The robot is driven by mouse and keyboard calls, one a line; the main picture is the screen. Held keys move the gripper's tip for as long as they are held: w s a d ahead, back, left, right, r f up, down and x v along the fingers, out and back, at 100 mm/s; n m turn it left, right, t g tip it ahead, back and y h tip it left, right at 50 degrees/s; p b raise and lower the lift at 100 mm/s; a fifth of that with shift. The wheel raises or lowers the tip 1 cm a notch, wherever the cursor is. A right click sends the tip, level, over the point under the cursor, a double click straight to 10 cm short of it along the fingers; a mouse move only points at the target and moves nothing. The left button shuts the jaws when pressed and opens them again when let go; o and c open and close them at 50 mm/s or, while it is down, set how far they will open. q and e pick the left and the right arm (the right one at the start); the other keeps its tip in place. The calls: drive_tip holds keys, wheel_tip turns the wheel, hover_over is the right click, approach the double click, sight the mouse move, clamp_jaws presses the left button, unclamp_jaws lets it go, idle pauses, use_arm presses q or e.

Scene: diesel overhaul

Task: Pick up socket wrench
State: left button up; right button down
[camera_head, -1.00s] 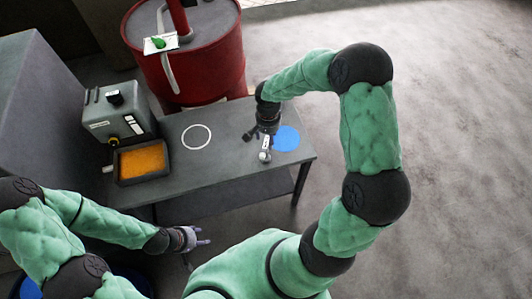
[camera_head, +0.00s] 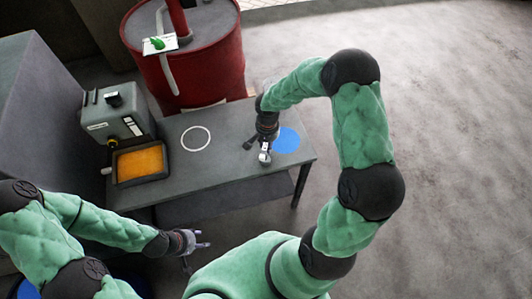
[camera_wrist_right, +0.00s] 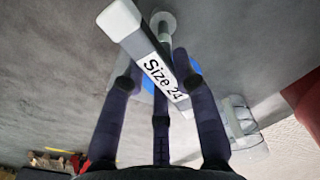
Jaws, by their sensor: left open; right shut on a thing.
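The socket wrench (camera_head: 265,156) is a pale metal tool at the right end of the grey table, just left of a blue disc (camera_head: 287,140). In the right wrist view the wrench (camera_wrist_right: 133,33) is a grey bar with a white "Size 24" label, slanting between the dark fingers. My right gripper (camera_head: 262,148) is shut on it, pointing down; in the wrist view its fingers (camera_wrist_right: 160,85) surround the bar. Whether the wrench touches the tabletop is unclear. My left gripper (camera_head: 198,240) is open and empty, in front of the table and away from the wrench.
The grey table (camera_head: 225,165) also bears a grey machine (camera_head: 115,115), an orange-filled tray (camera_head: 140,163) and a white ring mark (camera_head: 196,138). A red barrel (camera_head: 205,70) stands behind the table. The tabletop between tray and wrench is clear.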

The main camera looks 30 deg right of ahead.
drive_tip(key=shift+r, duration=0.6)
wheel_tip(320, 180, up, 2)
drive_tip(key=shift+r+p, duration=0.2)
drive_tip(key=shift+p, duration=0.15)
drive_tip(key=s+a+r, duration=0.3)
drive_tip(key=s+r, duration=0.1)
drive_tip(key=s, duration=0.2)
drive_tip(key=s+a+r+p, duration=0.1)
drive_tip(key=s+a+r, duration=0.2)
drive_tip(key=s+r, duration=0.2)
drive_tip(key=shift+s+a+r, duration=0.2)
drive_tip(key=shift+s+a, duration=0.2)
drive_tip(key=shift+s, duration=0.25)
